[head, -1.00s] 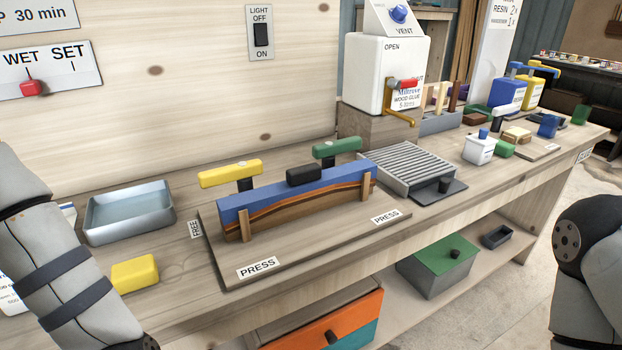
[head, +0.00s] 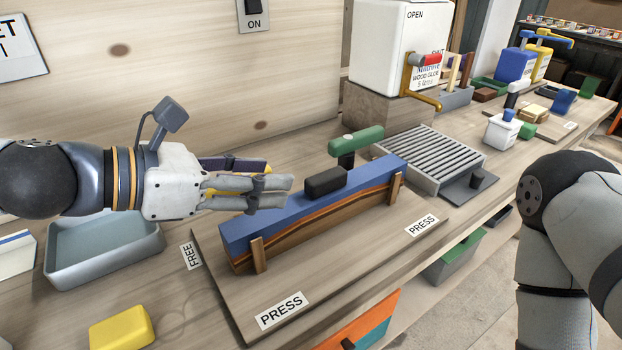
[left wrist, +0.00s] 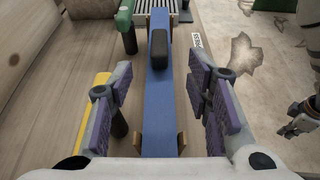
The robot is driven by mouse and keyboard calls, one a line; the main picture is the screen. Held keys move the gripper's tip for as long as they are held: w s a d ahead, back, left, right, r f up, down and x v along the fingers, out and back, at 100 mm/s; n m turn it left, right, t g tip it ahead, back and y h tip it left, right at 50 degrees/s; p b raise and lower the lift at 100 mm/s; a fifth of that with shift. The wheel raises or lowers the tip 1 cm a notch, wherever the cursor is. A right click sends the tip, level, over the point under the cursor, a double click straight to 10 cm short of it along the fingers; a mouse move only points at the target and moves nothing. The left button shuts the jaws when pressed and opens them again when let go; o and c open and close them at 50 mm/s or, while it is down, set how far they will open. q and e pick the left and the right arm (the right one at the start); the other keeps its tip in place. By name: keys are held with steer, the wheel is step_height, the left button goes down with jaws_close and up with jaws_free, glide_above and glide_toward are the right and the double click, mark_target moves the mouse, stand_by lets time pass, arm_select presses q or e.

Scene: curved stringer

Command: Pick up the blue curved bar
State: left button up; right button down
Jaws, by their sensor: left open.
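The blue curved bar (head: 375,172) lies on the wooden press board (head: 370,258), over thin brown curved strips (head: 330,215) between wooden posts. It has a black grip (head: 326,181) on top. My left gripper (head: 283,190) is open and empty over the bar's near-left part, left of the black grip. In the left wrist view the blue bar (left wrist: 160,110) runs lengthwise between the two spread fingers (left wrist: 162,80). The fingers hide part of the bar in the head view. My right arm is at the right; what seems to be its gripper (left wrist: 300,120) shows at the left wrist view's edge.
A green-handled clamp (head: 357,142) stands behind the bar. A yellow clamp handle (left wrist: 97,85) is beside the left finger. A grey tray (head: 105,255) and yellow block (head: 122,327) lie left. A ribbed rack (head: 430,150) and glue container (head: 395,45) stand beyond.

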mark_target(323, 176)
arm_select(q)
steer(key=d+f, duration=0.1)
steer(key=w+d+f+b, duration=0.1)
steer(key=d+f, duration=0.1)
steer(key=shift+w+d, duration=0.3)
steer(key=x, duration=0.2)
steer(key=b+x, duration=0.1)
steer(key=x, duration=0.1)
steer(key=w+r+x, duration=0.1)
steer(key=x, duration=0.1)
steer(key=shift+w, duration=0.1)
steer(key=shift+r, duration=0.1)
steer(key=shift+c, duration=0.2)
arm_select(e)
steer(key=shift+g, duration=0.8)
steer(key=s+f, duration=0.3)
steer(key=s, duration=0.1)
steer(key=shift+s+d+f, duration=0.2)
steer(key=shift+f, duration=0.15)
arm_select(q)
jaws_close()
